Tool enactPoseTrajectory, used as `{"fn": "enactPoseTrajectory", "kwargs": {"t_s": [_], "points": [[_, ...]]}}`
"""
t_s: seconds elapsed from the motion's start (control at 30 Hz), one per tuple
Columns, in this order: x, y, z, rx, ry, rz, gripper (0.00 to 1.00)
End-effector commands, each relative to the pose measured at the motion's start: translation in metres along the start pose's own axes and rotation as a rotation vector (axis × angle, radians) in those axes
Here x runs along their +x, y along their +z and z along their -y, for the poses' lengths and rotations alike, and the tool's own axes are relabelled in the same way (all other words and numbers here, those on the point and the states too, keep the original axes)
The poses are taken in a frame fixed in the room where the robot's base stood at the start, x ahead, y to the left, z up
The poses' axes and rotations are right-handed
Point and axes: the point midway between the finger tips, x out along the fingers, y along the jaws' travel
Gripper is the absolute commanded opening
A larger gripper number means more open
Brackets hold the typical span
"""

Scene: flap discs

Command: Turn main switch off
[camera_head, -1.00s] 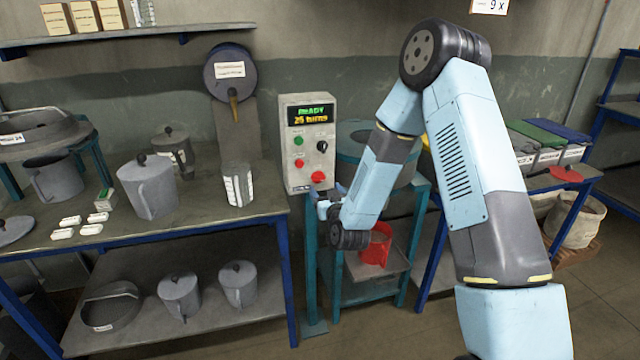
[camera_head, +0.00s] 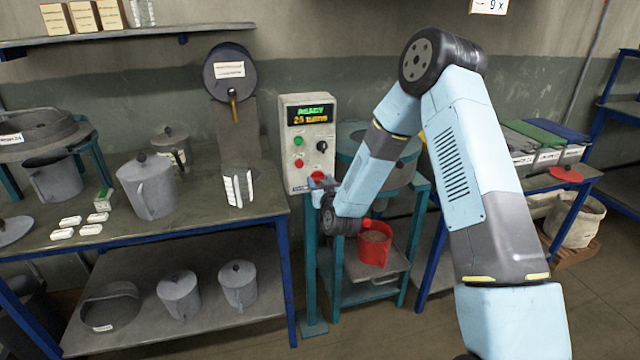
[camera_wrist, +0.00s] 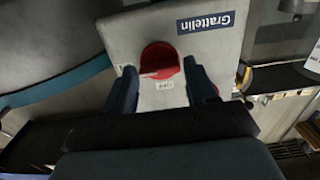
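The grey control box (camera_head: 296,180) stands at the middle, with a lit display reading "READY". Its red main switch (camera_head: 317,176) is low on the front, partly hidden by my gripper (camera_head: 322,187). In the wrist view the red switch (camera_wrist: 160,58) is a rounded knob with a light bar across it, and a small label sits by it, too small to read surely. My gripper (camera_wrist: 159,72) is open, with one finger on each side of the switch.
A green button (camera_head: 299,142), a red button (camera_head: 299,163) and a black knob (camera_head: 322,146) sit above the switch. A teal machine (camera_head: 349,146) stands right of the box, with a red container (camera_head: 374,246) below. Left is a workbench (camera_head: 200,215) with grey pots.

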Motion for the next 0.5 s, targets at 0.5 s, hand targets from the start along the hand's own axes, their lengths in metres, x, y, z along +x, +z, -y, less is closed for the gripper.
{"fn": "enactPoseTrajectory", "kwargs": {"t_s": [0.5], "points": [[0.0001,-0.0001,0.0013,-0.003,-0.001,0.0,0.18]]}}
